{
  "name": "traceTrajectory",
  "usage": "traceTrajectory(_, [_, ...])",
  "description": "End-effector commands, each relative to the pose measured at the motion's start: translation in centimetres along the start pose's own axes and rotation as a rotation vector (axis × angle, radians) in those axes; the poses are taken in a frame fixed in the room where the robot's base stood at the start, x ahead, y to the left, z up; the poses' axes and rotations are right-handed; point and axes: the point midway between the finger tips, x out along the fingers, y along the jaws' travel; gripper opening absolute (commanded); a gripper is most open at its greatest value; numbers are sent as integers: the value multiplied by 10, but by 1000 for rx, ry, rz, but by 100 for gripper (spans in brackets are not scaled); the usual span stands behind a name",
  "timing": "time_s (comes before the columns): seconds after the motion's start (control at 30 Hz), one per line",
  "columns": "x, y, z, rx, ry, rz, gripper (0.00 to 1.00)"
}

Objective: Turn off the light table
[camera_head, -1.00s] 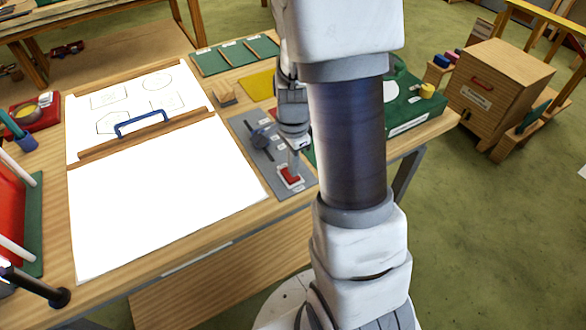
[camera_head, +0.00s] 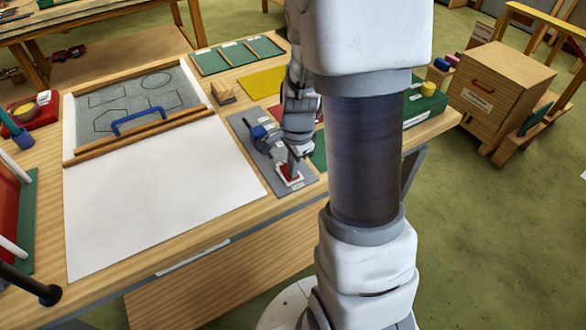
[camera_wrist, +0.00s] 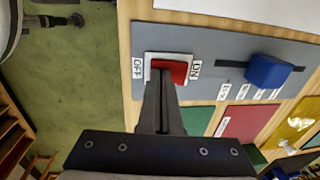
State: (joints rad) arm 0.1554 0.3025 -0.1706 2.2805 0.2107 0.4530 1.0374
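The light table's upper panel (camera_head: 140,97) looks grey and unlit, with dark outlines of shapes on it; a white sheet (camera_head: 160,200) covers the lower part. The red rocker switch (camera_wrist: 172,70) sits in a white frame on a grey control plate (camera_wrist: 215,45), between an OFF label (camera_wrist: 138,67) and an ON label (camera_wrist: 194,70). My gripper (camera_wrist: 163,88) is shut and empty, its fingertips at the switch's edge, seemingly touching it. In the head view the switch (camera_head: 288,174) is partly hidden below my gripper (camera_head: 294,165).
A blue slider knob (camera_wrist: 268,71) stands on the same plate, beside the switch. Coloured cards lie behind the plate. A green case (camera_head: 425,103) and wooden cabinet (camera_head: 500,90) stand to the right.

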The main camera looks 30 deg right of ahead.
Motion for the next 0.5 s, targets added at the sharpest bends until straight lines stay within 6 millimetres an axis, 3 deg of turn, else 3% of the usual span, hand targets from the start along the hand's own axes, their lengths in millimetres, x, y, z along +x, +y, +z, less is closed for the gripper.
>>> traceTrajectory(0.2, [7,7,2,-1,-5,23,0])
traceTrajectory(0.5, [5,-7,2,-2,-4,18,0])
